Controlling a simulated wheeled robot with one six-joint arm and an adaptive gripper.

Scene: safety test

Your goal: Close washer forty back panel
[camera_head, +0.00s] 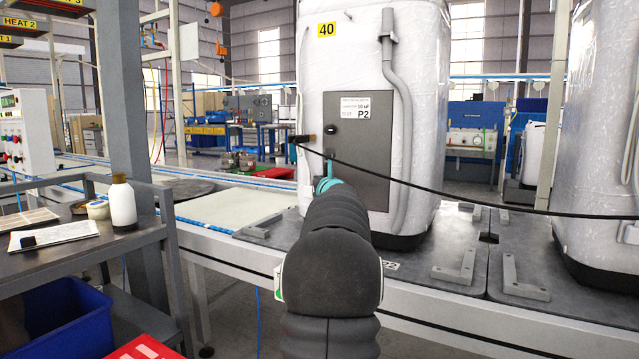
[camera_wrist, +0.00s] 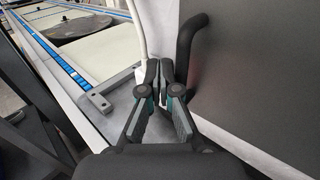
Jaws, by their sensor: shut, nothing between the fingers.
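The washer (camera_head: 420,130) with the yellow 40 label stands upright on the line, wrapped in clear film. Its dark grey back panel (camera_head: 365,165) with the P2 label faces me; I cannot tell whether it sits fully flush. The panel also fills the right of the wrist view (camera_wrist: 265,75). My gripper (camera_wrist: 166,80) is shut and empty beside the panel's left edge; I cannot tell whether it touches. In the head view my arm mostly hides the gripper and covers the panel's lower left corner.
A black cable (camera_head: 455,195) runs from the washer's left side across the panel to the right. A grey hose (camera_head: 402,110) hangs along the panel's right. Another wrapped washer (camera_head: 590,130) stands at right. A metal cart (camera_head: 75,255) with a white bottle (camera_head: 122,205) is at left.

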